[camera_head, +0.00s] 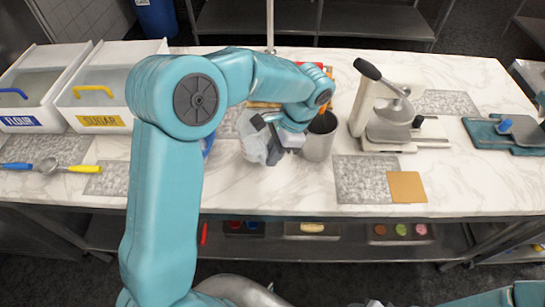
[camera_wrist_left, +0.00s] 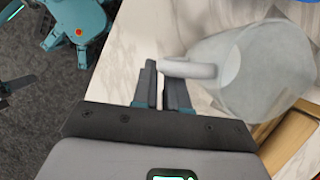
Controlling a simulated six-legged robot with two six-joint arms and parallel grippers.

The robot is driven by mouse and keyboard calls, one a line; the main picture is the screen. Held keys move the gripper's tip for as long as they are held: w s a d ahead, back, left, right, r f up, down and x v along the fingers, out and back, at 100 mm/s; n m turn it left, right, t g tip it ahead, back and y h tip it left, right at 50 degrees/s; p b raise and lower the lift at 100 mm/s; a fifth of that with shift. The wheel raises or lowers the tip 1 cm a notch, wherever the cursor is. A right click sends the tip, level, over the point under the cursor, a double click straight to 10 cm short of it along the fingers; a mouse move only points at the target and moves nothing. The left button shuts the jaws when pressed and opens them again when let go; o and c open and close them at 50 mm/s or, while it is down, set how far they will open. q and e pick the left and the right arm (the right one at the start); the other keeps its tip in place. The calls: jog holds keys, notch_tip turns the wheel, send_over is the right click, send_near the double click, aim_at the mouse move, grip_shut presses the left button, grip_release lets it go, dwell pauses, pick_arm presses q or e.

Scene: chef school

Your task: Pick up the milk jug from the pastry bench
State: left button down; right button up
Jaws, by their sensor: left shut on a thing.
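The milk jug (camera_head: 253,145) is a pale, translucent vessel near the middle of the pastry bench (camera_head: 255,200), partly hidden by my left gripper. In the left wrist view the jug (camera_wrist_left: 262,75) is large at the right, its light handle (camera_wrist_left: 190,69) pointing toward my fingers. My left gripper (camera_head: 279,143) is beside the jug. In the wrist view its fingers (camera_wrist_left: 162,88) are shut on the handle's end. I cannot tell whether the jug's base touches the bench. My right gripper is not in view.
A grey metal canister (camera_head: 318,147) with utensils stands close right of my left gripper. A press-like device (camera_head: 388,125) stands farther right. Flour (camera_head: 22,122) and sugar (camera_head: 102,120) bins stand at the left. The front edge of the bench is mostly clear.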

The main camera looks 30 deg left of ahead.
pick_arm(q)
notch_tip(320, 180, up, 17)
dwell(0.8)
